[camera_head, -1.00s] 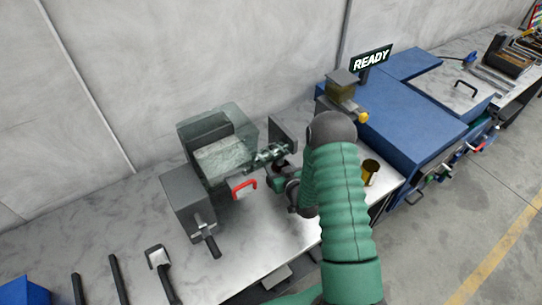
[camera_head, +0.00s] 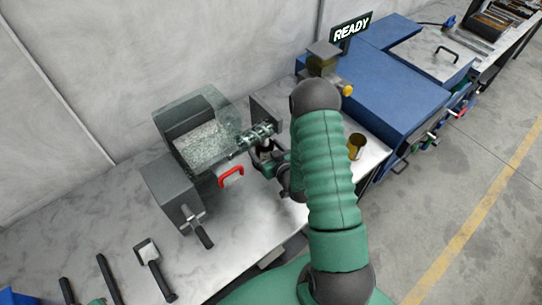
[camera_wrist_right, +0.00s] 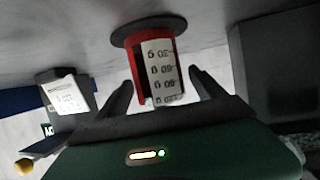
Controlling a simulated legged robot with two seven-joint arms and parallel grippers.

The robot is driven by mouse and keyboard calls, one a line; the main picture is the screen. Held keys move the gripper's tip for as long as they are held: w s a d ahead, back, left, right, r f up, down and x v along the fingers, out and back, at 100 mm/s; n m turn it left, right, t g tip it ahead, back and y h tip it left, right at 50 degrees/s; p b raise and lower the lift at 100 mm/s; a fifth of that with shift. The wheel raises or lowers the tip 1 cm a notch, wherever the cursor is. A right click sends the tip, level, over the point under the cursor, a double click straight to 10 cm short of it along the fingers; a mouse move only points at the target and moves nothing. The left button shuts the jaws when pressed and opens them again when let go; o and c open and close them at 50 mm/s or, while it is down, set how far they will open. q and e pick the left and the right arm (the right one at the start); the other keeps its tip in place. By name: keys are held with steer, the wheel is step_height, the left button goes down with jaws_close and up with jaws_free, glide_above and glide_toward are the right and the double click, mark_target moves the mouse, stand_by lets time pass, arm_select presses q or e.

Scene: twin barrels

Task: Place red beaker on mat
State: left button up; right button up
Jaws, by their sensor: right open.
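The red beaker (camera_wrist_right: 156,77) with a white graduated label shows in the right wrist view, which is upside down. Its base meets a dark round disc (camera_wrist_right: 148,28), which looks like the mat. My right gripper (camera_wrist_right: 162,84) is open, one finger on each side of the beaker, with gaps visible between fingers and beaker. In the head view my right gripper (camera_head: 266,162) is low over the bench beside the glass-covered machine; my arm and hand hide most of the beaker there. My left gripper is not in view.
A grey block with a lever (camera_head: 178,190) is in front. An amber cup (camera_head: 357,147) stands right of my arm. The blue cabinet (camera_head: 385,85) is behind right. Tools lie at lower left.

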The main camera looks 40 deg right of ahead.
steer(key=v, duration=0.5)
steer(key=shift+f+b, duration=0.15)
steer(key=shift+b, duration=0.2)
steer(key=v, duration=0.1)
steer(key=p+v, duration=0.1)
steer(key=v, duration=0.1)
steer(key=shift+w+a+r+p, duration=0.1)
steer(key=shift+a+r+p, duration=0.05)
steer(key=shift+r+p, duration=0.15)
steer(key=shift+s+a, duration=0.15)
steer(key=shift+s, duration=0.15)
